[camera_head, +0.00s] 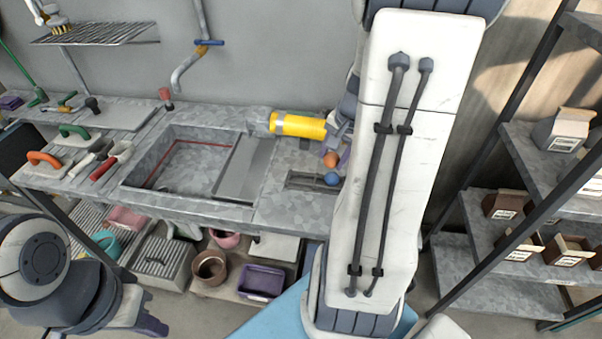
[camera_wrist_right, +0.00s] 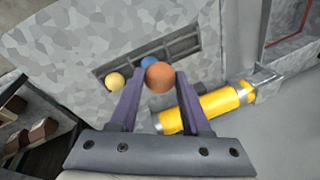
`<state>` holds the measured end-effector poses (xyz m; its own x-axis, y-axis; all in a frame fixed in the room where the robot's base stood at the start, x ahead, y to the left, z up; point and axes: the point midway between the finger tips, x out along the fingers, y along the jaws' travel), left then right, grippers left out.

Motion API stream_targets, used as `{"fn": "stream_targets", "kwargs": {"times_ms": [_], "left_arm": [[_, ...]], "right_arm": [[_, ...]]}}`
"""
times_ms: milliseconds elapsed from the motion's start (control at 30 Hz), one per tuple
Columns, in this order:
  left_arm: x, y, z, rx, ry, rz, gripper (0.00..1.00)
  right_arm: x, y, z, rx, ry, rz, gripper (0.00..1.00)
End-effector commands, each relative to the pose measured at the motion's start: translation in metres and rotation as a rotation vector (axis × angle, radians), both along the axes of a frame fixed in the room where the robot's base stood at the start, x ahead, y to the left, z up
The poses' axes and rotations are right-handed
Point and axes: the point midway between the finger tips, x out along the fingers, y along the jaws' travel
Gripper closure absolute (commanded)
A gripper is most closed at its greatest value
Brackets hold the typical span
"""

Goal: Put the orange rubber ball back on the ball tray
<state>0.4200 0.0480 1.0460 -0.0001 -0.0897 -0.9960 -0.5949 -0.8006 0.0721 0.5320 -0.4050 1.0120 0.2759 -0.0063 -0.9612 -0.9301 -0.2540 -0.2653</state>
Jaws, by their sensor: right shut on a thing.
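The orange rubber ball (camera_wrist_right: 159,77) is held between the fingertips of my right gripper (camera_wrist_right: 160,88), which is shut on it. The ball also shows in the head view (camera_head: 331,159), beside my right arm. The ball tray (camera_wrist_right: 188,45) is a dark recessed rack in the grey counter, just beyond the held ball; in the head view (camera_head: 300,182) my arm hides its right end. A yellow ball (camera_wrist_right: 114,80) and a blue ball (camera_wrist_right: 150,62) sit at the tray. My left gripper (camera_head: 150,326) is low at the left; its opening is unclear.
A yellow cylinder (camera_head: 300,126) lies on the counter behind the tray, close to my right gripper's finger in the wrist view. A sink (camera_head: 190,165) is to the left. Trowels lie further left. A shelf rack (camera_head: 505,215) stands at the right.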

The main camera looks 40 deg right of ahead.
Motion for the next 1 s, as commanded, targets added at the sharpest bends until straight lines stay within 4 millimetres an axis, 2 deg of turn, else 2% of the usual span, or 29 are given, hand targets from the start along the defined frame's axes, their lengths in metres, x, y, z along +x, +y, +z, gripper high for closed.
{"fn": "stream_targets", "kwargs": {"times_ms": [200,400,567,800,1000], "left_arm": [[0.000,0.000,0.009,0.000,0.000,0.000,1.00],[0.000,0.000,0.015,0.000,0.000,0.000,1.00],[0.000,0.000,0.014,0.000,0.000,0.000,1.00],[0.000,0.000,0.002,0.000,0.000,0.000,1.00],[0.000,0.000,0.003,0.000,0.000,0.000,1.00]], "right_arm": [[0.051,0.012,-0.031,0.003,0.006,0.010,1.00],[0.086,0.018,-0.051,0.000,0.003,0.007,1.00],[0.095,0.019,-0.060,-0.001,0.001,0.006,1.00],[0.094,0.019,-0.095,0.001,0.002,0.003,1.00],[0.094,0.019,-0.098,-0.002,0.001,0.005,1.00]]}}
